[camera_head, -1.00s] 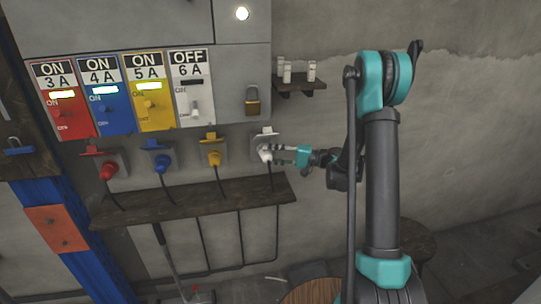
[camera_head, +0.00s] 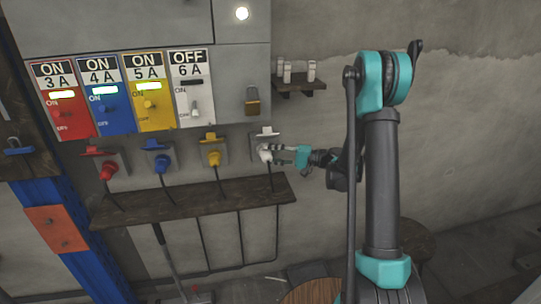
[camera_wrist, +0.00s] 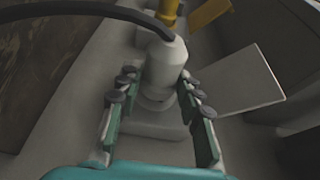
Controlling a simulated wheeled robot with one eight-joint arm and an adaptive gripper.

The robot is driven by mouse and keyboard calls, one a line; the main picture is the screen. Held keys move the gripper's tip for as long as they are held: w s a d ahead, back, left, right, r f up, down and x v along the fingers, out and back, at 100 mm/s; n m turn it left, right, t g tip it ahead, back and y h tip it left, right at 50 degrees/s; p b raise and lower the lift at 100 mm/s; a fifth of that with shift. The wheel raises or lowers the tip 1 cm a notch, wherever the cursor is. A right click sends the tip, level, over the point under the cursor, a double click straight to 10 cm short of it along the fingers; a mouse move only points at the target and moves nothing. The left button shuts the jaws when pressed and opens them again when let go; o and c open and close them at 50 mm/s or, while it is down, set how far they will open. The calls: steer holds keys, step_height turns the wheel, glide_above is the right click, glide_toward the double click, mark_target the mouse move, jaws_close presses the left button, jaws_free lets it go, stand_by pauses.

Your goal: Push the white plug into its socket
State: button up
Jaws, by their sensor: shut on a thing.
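The white plug (camera_head: 265,153) is at its socket (camera_head: 257,146) on the wall, under the raised white cover (camera_head: 266,131). My gripper (camera_head: 275,153) reaches it from the right and is shut on it. In the wrist view the plug (camera_wrist: 165,65) stands between my two fingers (camera_wrist: 157,100), with its dark cable curving away at the upper left. The plug's front is close against the pale socket plate (camera_wrist: 150,125). I cannot tell whether it is fully seated. The white 6 A switch (camera_head: 193,103) above reads OFF.
Red (camera_head: 107,170), blue (camera_head: 162,162) and yellow (camera_head: 214,157) plugs sit in sockets to the left; their switches read ON. A dark wooden shelf (camera_head: 190,205) runs below. A padlock (camera_head: 252,100) and a small shelf (camera_head: 300,86) are above.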

steer(key=shift+w+a, duration=0.15)
steer(key=shift+w, duration=0.35)
steer(key=o, duration=1.2)
steer(key=shift+c, duration=0.2)
steer(key=s+d, duration=0.1)
steer(key=d, duration=1.1)
steer(key=shift+s, duration=0.15)
